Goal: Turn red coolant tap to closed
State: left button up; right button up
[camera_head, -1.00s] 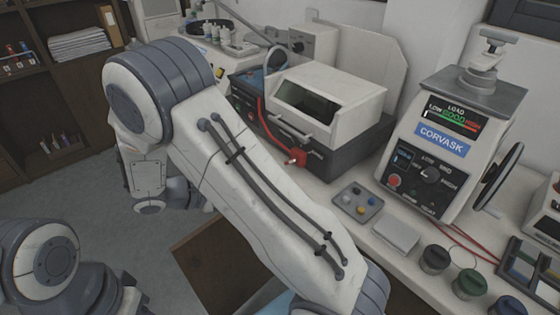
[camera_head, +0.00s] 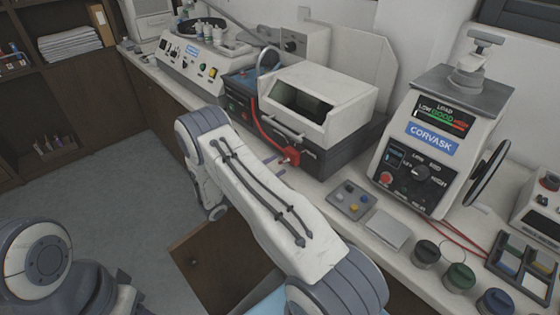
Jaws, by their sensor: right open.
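The red coolant tap (camera_head: 290,157) is at the front lower side of the white-hooded machine (camera_head: 318,103), at the end of a red hose (camera_head: 262,128). The exact angle of its handle is too small to tell. My right arm crosses the middle of the view. Two thin finger parts of my right gripper (camera_head: 275,166) show just beyond the arm, left of the tap and close to it; they look apart. The rest of that gripper is hidden behind my arm. I cannot tell whether it touches the tap. My left arm shows at the lower left, its gripper out of view.
The mounting press (camera_head: 425,145) stands to the right. A control unit (camera_head: 190,68) stands at the back left.

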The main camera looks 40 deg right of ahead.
jog(key=shift+w+d, duration=0.1)
jog(key=shift+d, duration=1.15)
grip_shut()
